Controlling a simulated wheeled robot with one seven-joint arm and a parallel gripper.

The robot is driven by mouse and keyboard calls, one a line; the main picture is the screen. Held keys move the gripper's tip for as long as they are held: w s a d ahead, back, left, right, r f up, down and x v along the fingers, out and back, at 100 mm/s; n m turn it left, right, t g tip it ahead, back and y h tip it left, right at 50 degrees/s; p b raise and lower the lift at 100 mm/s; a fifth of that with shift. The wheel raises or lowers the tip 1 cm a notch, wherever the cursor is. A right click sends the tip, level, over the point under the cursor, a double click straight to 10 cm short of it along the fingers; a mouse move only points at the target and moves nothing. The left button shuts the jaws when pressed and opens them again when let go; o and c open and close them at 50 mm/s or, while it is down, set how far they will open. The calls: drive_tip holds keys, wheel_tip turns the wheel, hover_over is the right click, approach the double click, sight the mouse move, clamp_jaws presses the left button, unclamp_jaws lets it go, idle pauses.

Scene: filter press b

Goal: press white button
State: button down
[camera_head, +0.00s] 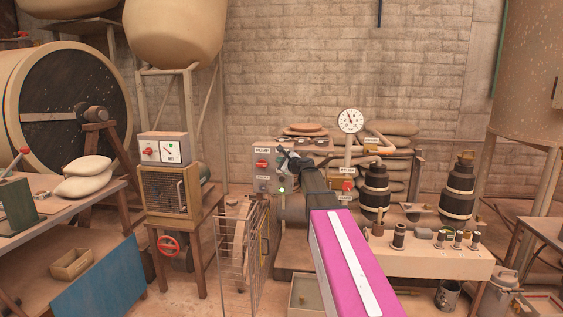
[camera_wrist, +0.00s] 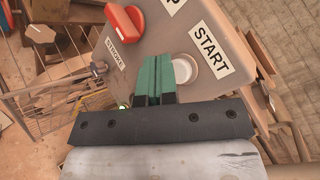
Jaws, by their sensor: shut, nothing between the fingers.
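The white button (camera_wrist: 182,70) shows in the wrist view as a pale round disc in a ring on the grey control panel (camera_wrist: 150,48), beside the START label (camera_wrist: 209,48). My gripper (camera_wrist: 157,66) has its green fingers shut together and empty. The fingertips lie just left of the button in the picture and overlap its edge; I cannot tell whether they touch it. In the head view the panel (camera_head: 262,178) stands at the middle, with my gripper (camera_head: 284,158) at its upper right. My gripper and arm hide part of the panel there.
A red switch (camera_wrist: 124,20) sticks out of the panel near the STROKE label (camera_wrist: 115,53). A wire rack (camera_head: 240,250) stands in front of the panel. A pressure gauge (camera_head: 350,121) and a dark vessel (camera_head: 375,192) stand to the right.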

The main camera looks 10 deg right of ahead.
drive_tip(key=shift+s, duration=0.2)
drive_tip(key=s, duration=0.1)
drive_tip(key=s+a, duration=0.1)
drive_tip(key=s, duration=0.2)
drive_tip(key=shift+s+a, duration=0.3)
idle(0.4)
idle(0.4)
drive_tip(key=s+a+f+n+g+h, duration=0.1)
drive_tip(key=s+a+f+n+g, duration=0.15)
drive_tip(key=s+f+n, duration=0.4)
drive_tip(key=s+a+f+n+g, duration=0.1)
drive_tip(key=s+f+g, duration=0.25)
drive_tip(key=f, duration=0.55)
drive_tip(key=s+a+f+n+g+h, duration=0.1)
drive_tip(key=s+f+n+g, duration=0.1)
drive_tip(key=s+f+n, duration=0.45)
drive_tip(key=s+d+f+n+g+h, duration=0.2)
drive_tip(key=s+f+n+g+h, duration=0.1)
drive_tip(key=s+f, duration=0.5)
drive_tip(key=s+d+f+n+g+h, duration=0.3)
drive_tip(key=s+f+g, duration=0.1)
drive_tip(key=s+f, duration=0.4)
drive_tip(key=s, duration=0.2)
drive_tip(key=shift+s+n, duration=0.3)
drive_tip(key=shift+s, duration=0.05)
